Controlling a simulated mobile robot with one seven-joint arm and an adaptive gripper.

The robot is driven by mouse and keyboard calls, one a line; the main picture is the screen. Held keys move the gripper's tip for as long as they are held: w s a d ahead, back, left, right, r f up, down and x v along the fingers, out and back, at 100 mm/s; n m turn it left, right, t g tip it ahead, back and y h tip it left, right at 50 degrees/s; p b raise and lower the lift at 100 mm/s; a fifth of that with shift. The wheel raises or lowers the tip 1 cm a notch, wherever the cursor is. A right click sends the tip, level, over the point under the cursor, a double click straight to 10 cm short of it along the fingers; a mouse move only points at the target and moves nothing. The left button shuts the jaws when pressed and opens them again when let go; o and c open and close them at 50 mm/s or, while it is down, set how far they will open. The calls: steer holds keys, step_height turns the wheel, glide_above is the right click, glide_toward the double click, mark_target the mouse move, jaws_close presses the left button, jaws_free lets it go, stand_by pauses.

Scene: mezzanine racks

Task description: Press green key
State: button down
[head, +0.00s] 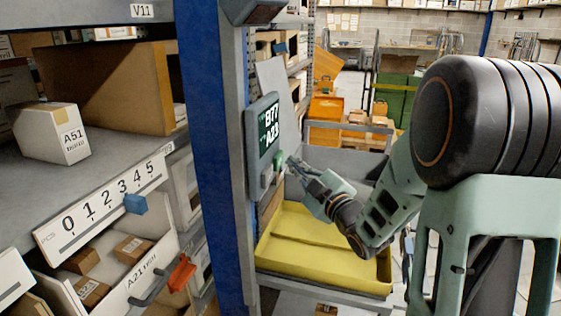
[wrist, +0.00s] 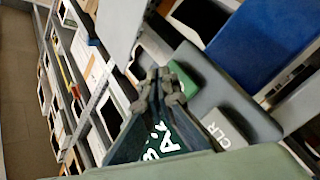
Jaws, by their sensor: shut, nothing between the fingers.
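The green key (head: 279,159) sits below the screen of a grey terminal (head: 263,128) on the blue rack post. In the wrist view the green key (wrist: 186,78) shows beside my fingertips, partly covered by them. My gripper (head: 292,163) is shut and empty, its tips pointing left at the key. In the wrist view the shut gripper (wrist: 165,90) overlaps the key's edge. I cannot tell whether the tips touch it. A pale grey key marked CLR (wrist: 224,130) sits next to the green key. The screen (wrist: 170,140) shows white text, partly hidden by my gripper.
The blue post (head: 213,140) stands left of the terminal. A yellow tray (head: 325,262) lies below my forearm. A shelf on the left holds a box marked A51 (head: 50,133) and a numbered strip (head: 100,210). A red handle (head: 182,273) sticks out low by the post.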

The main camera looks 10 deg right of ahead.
steer(key=shift+a, duration=0.1)
steer(key=shift+w+a+b, duration=0.15)
steer(key=shift+a+b, duration=0.15)
steer(key=shift+b, duration=0.2)
steer(key=shift+w+a+b, duration=0.2)
steer(key=shift+a+b, duration=0.15)
steer(key=shift+a, duration=0.15)
stand_by(0.7)
steer(key=shift+d, duration=0.1)
steer(key=shift+s+d+b, duration=0.3)
steer(key=shift+s+d, duration=0.05)
steer(key=shift+d, duration=0.4)
steer(key=shift+d, duration=0.1)
steer(key=shift+s+d+b, duration=0.15)
steer(key=shift+s+d, duration=0.15)
steer(key=shift+d, duration=0.45)
steer(key=shift+s+d+b, duration=0.1)
steer(key=shift+s+d, duration=0.25)
steer(key=shift+d, duration=0.4)
steer(key=shift+s+d+b, duration=0.15)
steer(key=shift+s+d, duration=0.15)
steer(key=shift+d, duration=0.45)
